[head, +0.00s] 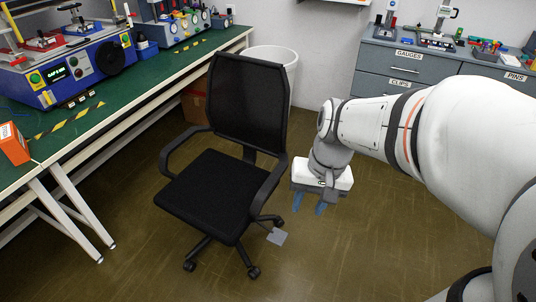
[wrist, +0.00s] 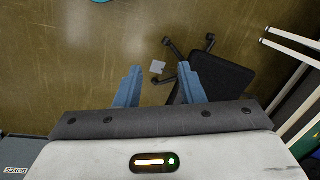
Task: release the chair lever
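The black office chair (head: 212,188) stands on the brown floor beside the bench. Its lever ends in a flat grey paddle (head: 277,236), which sticks out low on the right side of the seat. The paddle also shows in the wrist view (wrist: 157,67), with the seat (wrist: 222,80) to its right. My gripper (head: 309,206) is open and empty, its blue fingers apart and pointing down. It hangs right of the chair, above and apart from the paddle. In the wrist view, the paddle appears between the fingertips of my gripper (wrist: 164,66).
A green-topped bench (head: 120,105) with white legs carries test machines at the left. A white bin (head: 285,62) stands behind the chair. A grey drawer cabinet (head: 405,68) is at the back right. The floor right of the chair is clear.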

